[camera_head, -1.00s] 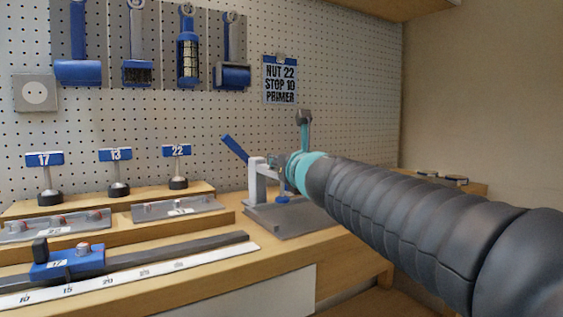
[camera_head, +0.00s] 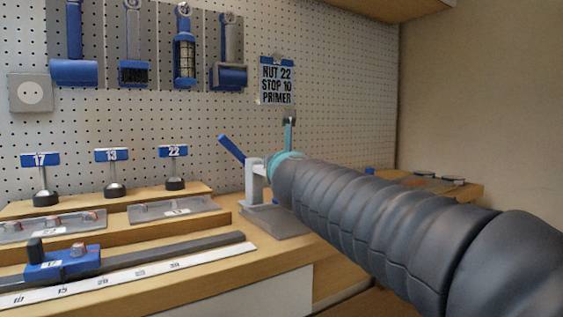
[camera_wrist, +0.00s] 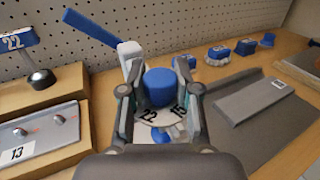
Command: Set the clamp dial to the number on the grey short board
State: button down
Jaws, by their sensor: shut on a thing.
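The clamp (camera_head: 254,182) stands on a grey base plate on the bench, its blue lever (camera_head: 231,149) slanting up to the left. In the wrist view, my gripper (camera_wrist: 160,106) has its fingers either side of the clamp's blue knob (camera_wrist: 159,86), shut on it. The pale dial (camera_wrist: 160,118) below the knob shows 22 and what looks like 16; its pointer is not clear. A short grey board (camera_head: 176,209) on the wooden step carries 13, also readable in the wrist view (camera_wrist: 18,152). In the head view, my arm hides most of the gripper and the knob.
A longer grey board (camera_head: 52,227) reading 22 lies left. Signs 17, 13 and 22 (camera_head: 173,151) stand behind. The wall note (camera_head: 277,80) reads NUT 22, STOP 10, PRIMER. A grey plate (camera_wrist: 250,98) with an unreadable label and several blue parts (camera_wrist: 218,55) lie right of the clamp.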

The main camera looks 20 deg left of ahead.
jog(key=shift+m+t+h, duration=0.8)
jog(key=shift+m+h, duration=1.1)
jog(key=shift+h, duration=1.3)
jog(key=c, duration=0.8)
grip_release()
jog(key=s, duration=1.2)
jog(key=shift+d, duration=0.35)
